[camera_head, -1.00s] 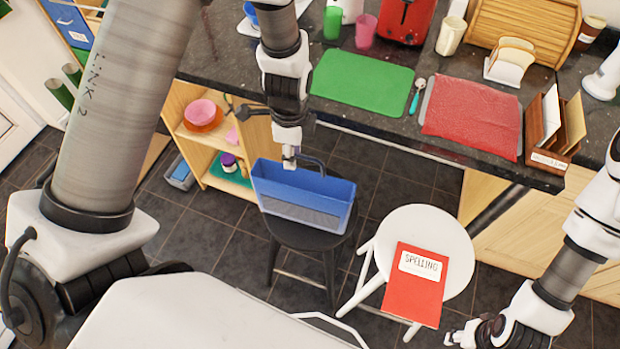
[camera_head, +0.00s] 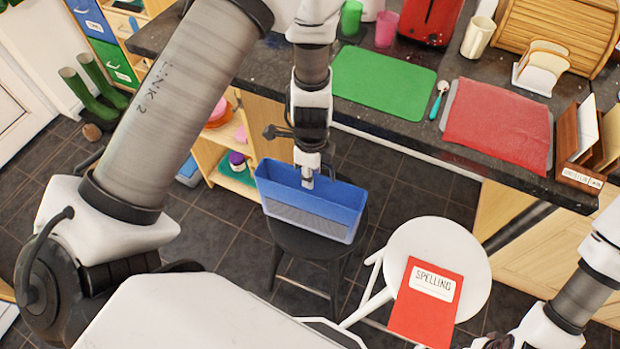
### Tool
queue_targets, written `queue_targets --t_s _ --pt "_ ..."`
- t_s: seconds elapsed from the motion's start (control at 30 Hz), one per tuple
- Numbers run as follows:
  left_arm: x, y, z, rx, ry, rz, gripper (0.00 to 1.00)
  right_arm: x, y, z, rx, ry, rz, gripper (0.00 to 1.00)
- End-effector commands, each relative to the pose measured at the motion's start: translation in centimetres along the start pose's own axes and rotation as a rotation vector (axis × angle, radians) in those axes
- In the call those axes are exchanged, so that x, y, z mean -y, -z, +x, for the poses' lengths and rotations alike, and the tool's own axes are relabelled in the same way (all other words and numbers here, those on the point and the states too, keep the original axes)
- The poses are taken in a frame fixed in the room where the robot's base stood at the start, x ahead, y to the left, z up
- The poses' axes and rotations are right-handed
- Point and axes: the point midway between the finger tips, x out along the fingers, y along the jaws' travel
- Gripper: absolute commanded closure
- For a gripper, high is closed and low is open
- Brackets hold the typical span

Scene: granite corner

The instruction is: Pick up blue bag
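The blue bag (camera_head: 312,205) looks like an open-topped blue holder with a grey mesh-like front. It sits on a black stool (camera_head: 285,238). My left gripper (camera_head: 308,182) points down at the bag's open top, with its tip in front of the inner back wall. I cannot tell whether it touches the bag, and the gap between its fingers does not show clearly. My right gripper (camera_head: 492,342) is at the bottom edge, partly cut off, beside the white stool.
A white stool (camera_head: 440,238) holding a red spelling book (camera_head: 425,305) stands just right of the bag. The dark counter (camera_head: 385,135) edge lies behind, with a green mat (camera_head: 383,82) and red cloth (camera_head: 497,125). A low wooden shelf (camera_head: 207,170) is behind left.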

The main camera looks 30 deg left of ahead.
Motion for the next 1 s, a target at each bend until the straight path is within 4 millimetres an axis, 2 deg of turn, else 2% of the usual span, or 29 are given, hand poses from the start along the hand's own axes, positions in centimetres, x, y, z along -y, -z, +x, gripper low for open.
queue_targets --t_s 0.1,0.13,0.2,0.23,0.67,1.0 --pt "0.0 0.0 -0.1 0.0 0.0 0.0 0.67 0.0 0.0 0.0 0.0 0.0 0.0 0.6" --pt "0.0 0.0 -0.1 0.0 0.0 0.0 0.7 0.0 0.0 0.0 0.0 0.0 0.0 0.6" --pt "0.0 0.0 -0.1 0.0 0.0 0.0 0.95 0.0 0.0 0.0 0.0 0.0 0.0 0.6" --pt "0.0 0.0 -0.1 0.0 0.0 0.0 1.0 0.0 0.0 0.0 0.0 0.0 0.0 0.6" --pt "0.0 0.0 -0.2 -0.001 -0.001 0.0 1.0 0.0 0.0 -0.1 0.0 0.0 0.0 0.6" --pt "0.3 0.0 -2.8 -0.001 0.0 -0.005 1.0 0.0 0.0 -2.5 0.0 0.0 0.0 0.6"
